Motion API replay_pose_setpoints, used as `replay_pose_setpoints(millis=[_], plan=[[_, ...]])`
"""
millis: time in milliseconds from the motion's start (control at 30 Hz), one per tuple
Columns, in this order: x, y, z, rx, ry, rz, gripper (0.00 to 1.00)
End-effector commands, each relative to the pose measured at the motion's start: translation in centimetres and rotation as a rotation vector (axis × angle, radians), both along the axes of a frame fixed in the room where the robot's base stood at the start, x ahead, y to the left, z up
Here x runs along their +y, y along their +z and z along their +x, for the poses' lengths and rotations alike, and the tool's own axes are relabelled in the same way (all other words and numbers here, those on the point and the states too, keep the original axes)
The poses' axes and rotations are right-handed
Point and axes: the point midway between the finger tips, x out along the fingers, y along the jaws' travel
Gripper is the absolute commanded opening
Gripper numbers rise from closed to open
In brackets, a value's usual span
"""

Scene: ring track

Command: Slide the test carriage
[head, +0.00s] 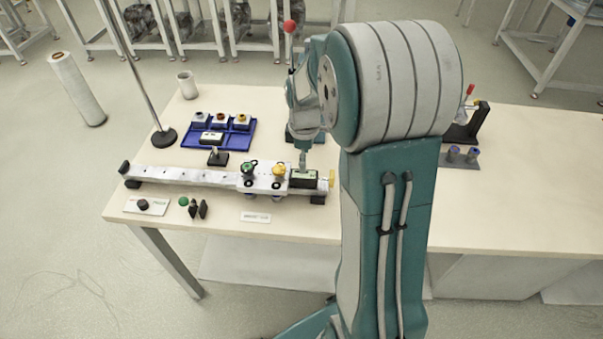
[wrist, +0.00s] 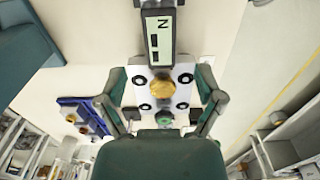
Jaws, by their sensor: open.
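The test carriage (head: 263,178) is a white plate on a long pale rail (head: 190,175), near the rail's right end. It bears a green knob (head: 248,167) and a yellow knob (head: 278,169). A dark box with a pale display (head: 303,179) sits just right of it. In the wrist view the carriage plate (wrist: 178,98), yellow knob (wrist: 162,88), green knob (wrist: 164,119) and display box (wrist: 159,37) line up. My gripper (wrist: 161,76) is open, its fingers on either side of the plate. I cannot tell whether they touch it. In the head view my arm hides most of the gripper (head: 302,163).
A blue tray (head: 185,140) with several small parts stands behind the rail. A stand with a thin rod (head: 163,137) and a white cup (head: 187,85) are at the back left. A switch plate (head: 146,206) lies in front.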

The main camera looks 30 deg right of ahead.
Motion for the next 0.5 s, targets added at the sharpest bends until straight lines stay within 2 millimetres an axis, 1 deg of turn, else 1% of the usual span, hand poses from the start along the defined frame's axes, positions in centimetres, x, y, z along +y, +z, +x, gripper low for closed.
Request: replay_pose_setpoints(millis=[33, 100, 300, 400, 500], plan=[[0.1, -1.1, -0.1, 0.005, 0.0, 0.001, 0.86], [0.1, -2.4, -0.1, 0.004, 0.0, 0.001, 0.86], [0.1, -5.6, -0.1, 0.003, 0.0, 0.001, 0.86], [0.1, -6.5, -0.1, 0.002, -0.001, 0.0, 0.86], [0.1, -6.9, 0.0, -0.001, -0.001, -0.001, 0.86]])
